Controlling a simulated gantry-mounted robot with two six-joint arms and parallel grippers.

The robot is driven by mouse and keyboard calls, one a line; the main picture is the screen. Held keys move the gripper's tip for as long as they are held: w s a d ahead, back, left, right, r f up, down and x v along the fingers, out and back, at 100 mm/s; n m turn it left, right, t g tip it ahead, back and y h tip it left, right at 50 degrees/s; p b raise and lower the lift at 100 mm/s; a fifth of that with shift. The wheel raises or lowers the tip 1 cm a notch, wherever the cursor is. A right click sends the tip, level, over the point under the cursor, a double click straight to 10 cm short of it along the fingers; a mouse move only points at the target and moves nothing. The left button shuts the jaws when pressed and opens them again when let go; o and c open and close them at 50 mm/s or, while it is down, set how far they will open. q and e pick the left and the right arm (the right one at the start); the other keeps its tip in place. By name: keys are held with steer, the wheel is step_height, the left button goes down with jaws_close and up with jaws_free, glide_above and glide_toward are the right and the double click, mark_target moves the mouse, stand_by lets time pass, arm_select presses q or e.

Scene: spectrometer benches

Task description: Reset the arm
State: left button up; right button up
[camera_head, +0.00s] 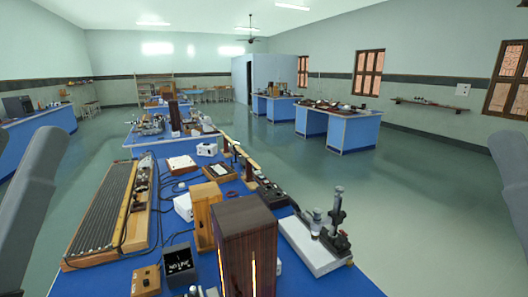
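Two grey arm links of mine show, one at the left edge and one at the right edge of the head view. Both grippers are out of the frame, so I cannot see whether they hold anything. Neither visible link touches the blue bench (112,281) in front of me. The bench carries spectrometer equipment, and a dark wooden box (246,234) stands upright near its front middle.
A long ribbed board (100,215) lies at the bench's left. A lighter wooden box (203,215), a metal instrument on a white base (312,246) and a small black box (179,264) crowd the surface. Open floor (420,215) lies right, with more blue benches (352,132) beyond.

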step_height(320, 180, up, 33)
steer(key=p, duration=2.9)
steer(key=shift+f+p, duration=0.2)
steer(key=shift+p, duration=0.1)
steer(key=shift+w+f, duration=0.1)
